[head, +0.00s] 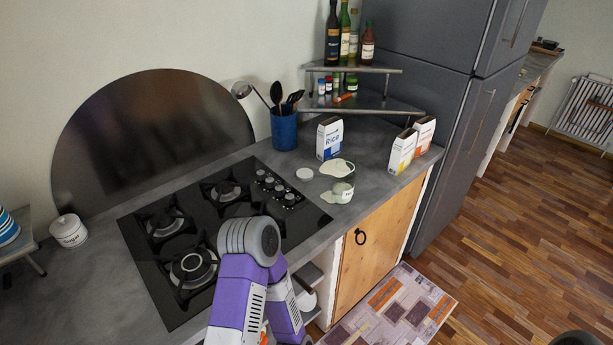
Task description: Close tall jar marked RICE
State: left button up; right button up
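A jar (345,190) with a pale label stands on the counter right of the stove; its lettering is too small to read. A pale cream shape shows at its top, and I cannot tell whether that is the contents or a cover. A small round white lid-like disc (304,174) lies on the counter to its left, apart from it. A purple arm of mine comes up from the bottom middle, in front of the stove. Neither gripper shows.
A box marked Rice (329,138) and a blue utensil pot (284,131) stand behind the jar. Two cartons (402,152) stand to its right. A corner shelf (375,104) holds bottles. A white Sugar pot (68,231) is at far left. The black stove (222,255) lies left.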

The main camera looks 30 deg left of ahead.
aim_at(342, 188)
jog(key=z, duration=0.55)
jog(key=k, duration=1.35)
jog(key=z, duration=0.75)
jog(key=i, duration=1)
jog(key=u, duration=0.25)
jog(key=i, duration=1.55)
jog(key=u, duration=1.75)
jog(key=i, duration=0.55)
jog(key=u, duration=0.5)
